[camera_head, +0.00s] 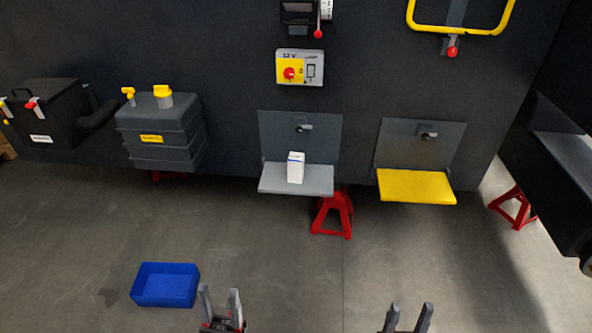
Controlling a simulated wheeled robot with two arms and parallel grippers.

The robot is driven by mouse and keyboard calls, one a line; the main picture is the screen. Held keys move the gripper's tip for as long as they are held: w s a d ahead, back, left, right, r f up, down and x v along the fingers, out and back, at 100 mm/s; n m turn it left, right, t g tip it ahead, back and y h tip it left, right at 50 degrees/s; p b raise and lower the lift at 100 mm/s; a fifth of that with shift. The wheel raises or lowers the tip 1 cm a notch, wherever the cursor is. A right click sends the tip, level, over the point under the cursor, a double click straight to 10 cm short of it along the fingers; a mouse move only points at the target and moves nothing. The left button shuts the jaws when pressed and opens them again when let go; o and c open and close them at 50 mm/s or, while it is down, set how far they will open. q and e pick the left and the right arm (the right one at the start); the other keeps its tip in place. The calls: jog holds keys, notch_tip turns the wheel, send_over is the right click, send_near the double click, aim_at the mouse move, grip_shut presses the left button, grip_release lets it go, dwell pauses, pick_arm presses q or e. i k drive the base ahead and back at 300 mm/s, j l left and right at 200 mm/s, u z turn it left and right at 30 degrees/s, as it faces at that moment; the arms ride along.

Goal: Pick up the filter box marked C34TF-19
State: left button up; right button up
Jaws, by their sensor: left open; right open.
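A small white box with a blue band (295,168) stands upright on a grey fold-down shelf (290,187) on the dark chassis wall. Its marking is too small to read, so I cannot tell whether it says C34TF-19. My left gripper (220,292) is open and empty at the bottom of the view, right of the blue bin. My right gripper (410,308) is open and empty at the bottom, further right. Both are well short of the shelf and apart from the box.
A blue bin (165,286) lies on the floor at the lower left. A yellow fold-down step (417,187) sits right of the shelf. Red stands (334,214) are under the chassis. A grey tank (160,137) is left of the shelf. The floor between is clear.

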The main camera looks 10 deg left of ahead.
aim_at(295, 160)
jog(key=i+j+u, duration=0.1)
jog(key=i+j, duration=0.15)
jog(key=i, duration=0.15)
jog(key=i+j+u, duration=0.1)
jog(key=i+j, duration=0.15)
jog(key=i, duration=0.2)
